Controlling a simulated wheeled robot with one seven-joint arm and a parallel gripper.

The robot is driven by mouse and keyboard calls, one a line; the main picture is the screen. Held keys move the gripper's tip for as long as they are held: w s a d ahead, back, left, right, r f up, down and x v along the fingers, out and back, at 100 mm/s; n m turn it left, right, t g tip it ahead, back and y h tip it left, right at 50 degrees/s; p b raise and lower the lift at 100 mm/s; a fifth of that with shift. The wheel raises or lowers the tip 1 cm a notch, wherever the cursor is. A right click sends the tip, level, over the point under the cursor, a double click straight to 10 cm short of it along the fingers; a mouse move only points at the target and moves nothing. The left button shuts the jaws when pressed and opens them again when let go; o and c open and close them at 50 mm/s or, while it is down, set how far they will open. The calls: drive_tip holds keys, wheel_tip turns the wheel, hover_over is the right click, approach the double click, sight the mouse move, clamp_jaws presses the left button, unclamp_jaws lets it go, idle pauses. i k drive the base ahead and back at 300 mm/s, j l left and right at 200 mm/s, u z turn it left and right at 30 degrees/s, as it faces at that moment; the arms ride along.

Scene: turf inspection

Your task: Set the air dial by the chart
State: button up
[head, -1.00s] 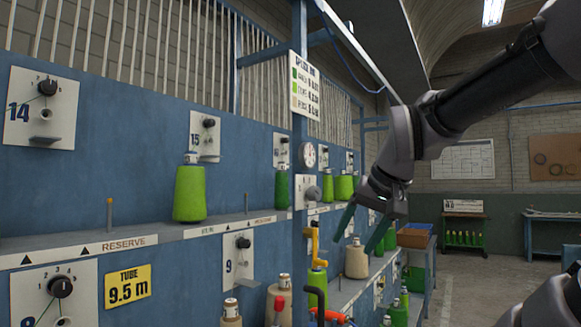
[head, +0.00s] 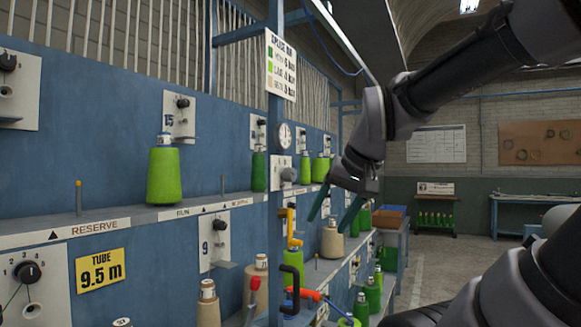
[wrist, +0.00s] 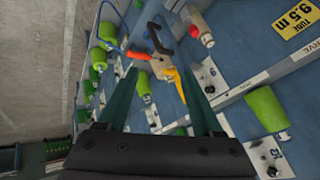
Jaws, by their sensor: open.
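The chart (head: 281,66) is a white sign with green and tan squares and lines of text, high on the blue post in the head view. Below it a round white gauge (head: 283,135) is fixed to the post. Under the gauge a grey round knob (head: 289,174) sits on a pale plate. The chart's text and the gauge reading are too small to read. My gripper (head: 327,226) is open and empty, its teal fingers pointing down, right of the knob and apart from it. In the wrist view the open fingers (wrist: 160,72) frame a yellow handle and an orange tool.
Shelves on the blue wall carry green cones (head: 164,175) and tan cones (head: 332,240). A yellow crank (head: 291,229), a black hook-shaped handle (head: 291,288) and an orange-and-blue tool (head: 305,294) stick out below the knob. Open floor (head: 450,275) lies to the right.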

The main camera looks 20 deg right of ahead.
sight(288, 174)
drive_tip(key=u, duration=1.8)
drive_tip(key=k+l+z, duration=0.15)
drive_tip(key=z, duration=0.3)
drive_tip(key=l+z, duration=0.85)
drive_tip(key=k+j, duration=0.05)
drive_tip(key=j, duration=0.05)
